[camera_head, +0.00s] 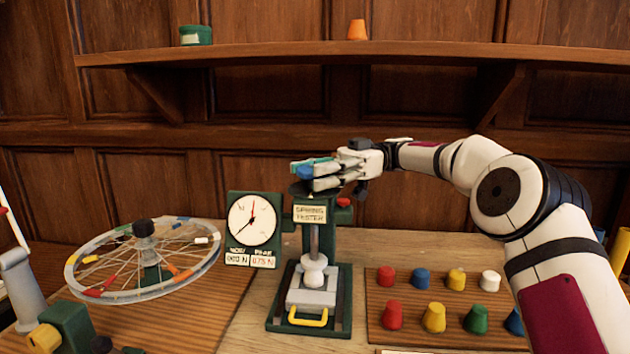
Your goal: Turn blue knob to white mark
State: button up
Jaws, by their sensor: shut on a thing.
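The green spring tester (275,312) stands in the middle of the table, with a white dial (254,219) on its left. A small part of the blue knob (304,173) shows at the top of the tester, between my fingers. My gripper (308,173) reaches in from the right, roughly level, and is shut on the blue knob. The fingers cover most of the knob, so its pointer cannot be made out. I cannot make out a white mark around it.
A spoked wheel (145,262) lies to the left. A wooden board (440,343) with several coloured pegs is at the right, below my arm. A shelf (440,55) runs along the back wall. A red button (343,202) sits just below my gripper.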

jog(key=shift+s+a+f+n+g+h+b, duration=0.1)
jog(key=shift+n+g+h+b, duration=0.2)
jog(key=shift+g+b, duration=0.1)
dwell(0.3)
jog(key=o, duration=1.2)
jog(key=shift+c, duration=0.2)
jog(key=shift+r+m+t+y+p, duration=0.25)
jog(key=shift+m+t+y+p, duration=0.3)
jog(key=shift+p, duration=0.35)
jog(key=shift+m+t+y+p, duration=0.25)
jog(key=shift+t+p, duration=0.2)
jog(key=shift+p, duration=0.1)
